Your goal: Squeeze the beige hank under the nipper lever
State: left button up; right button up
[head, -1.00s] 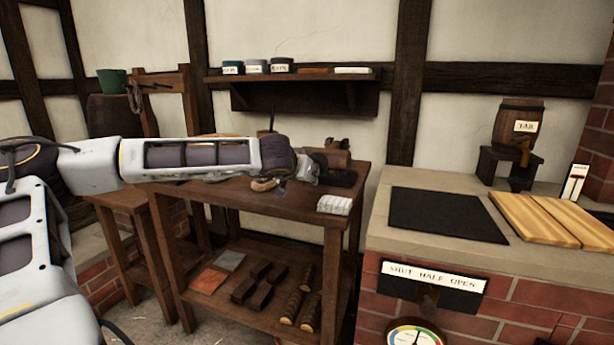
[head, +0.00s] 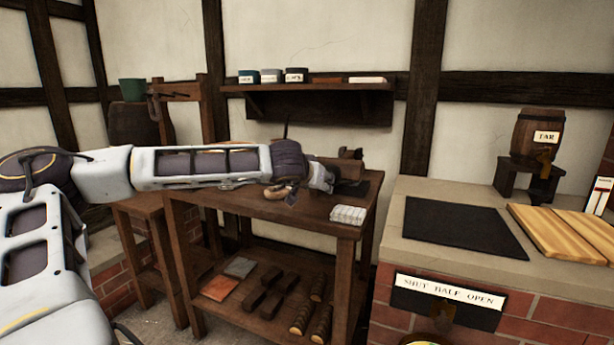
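My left arm reaches in from the left over the wooden bench (head: 250,208). My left gripper (head: 325,181) is low over the bench's right half, its fingers small and unclear. A small tan curved piece (head: 280,192) shows just below my wrist; I cannot tell whether it is the beige hank. A brown wooden fitting (head: 350,164) stands behind the gripper with a dark flat piece (head: 353,188) beside it. I cannot tell whether this is the nipper, and its lever is not clear. My arm hides part of the bench top. My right gripper is not in view.
A white ridged bundle (head: 348,214) lies at the bench's front right corner. Dark blocks and rope-wrapped rods (head: 310,305) lie on the lower shelf. A brick counter (head: 450,265) with a black plate (head: 465,228) and a tar barrel (head: 538,135) stands right, across a gap.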

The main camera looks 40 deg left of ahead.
pick_arm(q)
jog(key=v, duration=1)
dwell(1.2)
jog(key=shift+s+r, duration=0.1)
jog(key=shift+r, duration=0.05)
dwell(0.6)
